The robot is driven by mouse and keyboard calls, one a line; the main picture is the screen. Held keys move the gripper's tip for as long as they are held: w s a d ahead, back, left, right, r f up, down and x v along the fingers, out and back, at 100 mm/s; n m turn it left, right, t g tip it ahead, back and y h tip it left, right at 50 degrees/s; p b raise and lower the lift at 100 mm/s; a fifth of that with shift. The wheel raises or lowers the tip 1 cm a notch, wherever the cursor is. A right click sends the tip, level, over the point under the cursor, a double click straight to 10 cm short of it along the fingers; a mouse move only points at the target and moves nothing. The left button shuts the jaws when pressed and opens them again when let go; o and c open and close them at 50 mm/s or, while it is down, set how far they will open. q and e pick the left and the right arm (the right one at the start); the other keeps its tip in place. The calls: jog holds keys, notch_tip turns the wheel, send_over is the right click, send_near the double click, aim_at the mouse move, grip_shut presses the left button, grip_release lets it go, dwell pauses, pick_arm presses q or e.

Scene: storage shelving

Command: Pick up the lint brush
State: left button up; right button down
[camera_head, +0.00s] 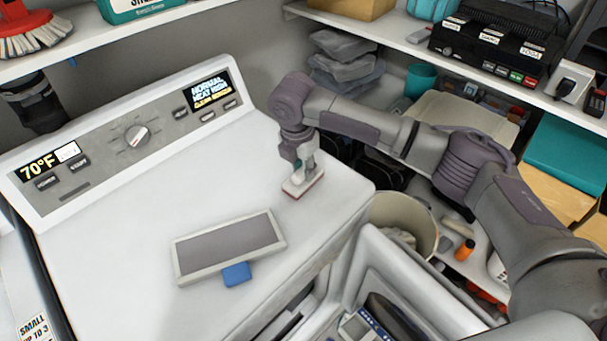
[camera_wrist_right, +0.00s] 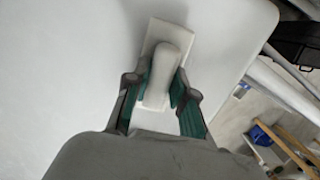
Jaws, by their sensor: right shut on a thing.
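The lint brush (camera_head: 303,185) is a small white block with a raised handle and a thin red underside. It is at the right part of the white dryer top (camera_head: 220,170). My right gripper (camera_head: 304,164) points down and is shut on its handle. In the right wrist view the white handle (camera_wrist_right: 165,65) lies between the green-padded fingers of my right gripper (camera_wrist_right: 160,92). I cannot tell whether the brush touches the dryer top or is just above it. My left gripper is not in view.
A grey framed panel (camera_head: 228,246) with a blue tab (camera_head: 236,274) lies on the dryer top. The control panel (camera_head: 130,140) rises behind. A cream bin (camera_head: 405,212) stands right of the dryer. A shelf (camera_head: 400,38) with a black device (camera_head: 490,45) crosses the back right.

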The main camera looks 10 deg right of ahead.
jog(key=shift+r, duration=0.45)
jog(key=r+b, duration=0.1)
jog(key=d+r, duration=0.1)
jog(key=r, duration=0.1)
jog(key=shift+d+r+b, duration=0.2)
jog(key=shift+r+b, duration=0.05)
jog(key=shift+b, duration=0.1)
jog(key=s+d+r+b, duration=0.1)
jog(key=d+r+b, duration=0.1)
jog(key=d+r, duration=0.4)
jog(key=d, duration=0.4)
jog(key=shift+d+r, duration=0.15)
jog(key=shift+r, duration=0.1)
jog(key=c, duration=1.7)
grip_release()
jog(key=shift+c, duration=0.2)
grip_shut()
